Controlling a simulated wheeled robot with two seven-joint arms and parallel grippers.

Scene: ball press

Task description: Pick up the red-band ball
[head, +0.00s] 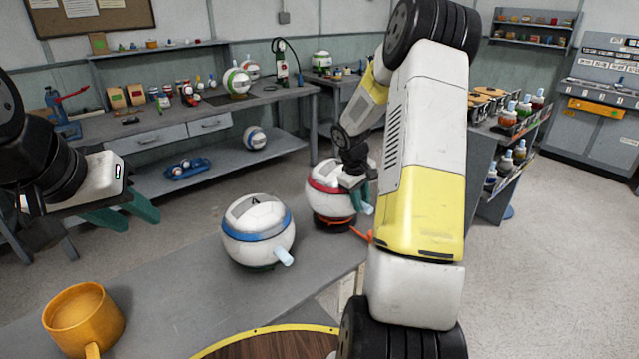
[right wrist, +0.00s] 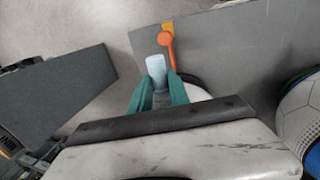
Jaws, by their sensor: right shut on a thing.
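The red-band ball (head: 325,199) is white with a red band and sits at the far right part of the near table (head: 185,290). My right gripper (head: 364,200) is at its right side, shut on the ball's pale blue peg. In the right wrist view the peg (right wrist: 158,68) lies between the teal fingers, and a white part of the ball (right wrist: 197,93) shows behind them, mostly hidden. Whether the ball is clear of the table I cannot tell.
A blue-band ball (head: 257,232) with a pale peg stands left of the red-band ball. An orange lever (head: 350,229) lies by the red-band ball's base. A yellow mug (head: 84,318) and a round wooden board (head: 270,345) are nearer. A workbench (head: 270,95) stands behind.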

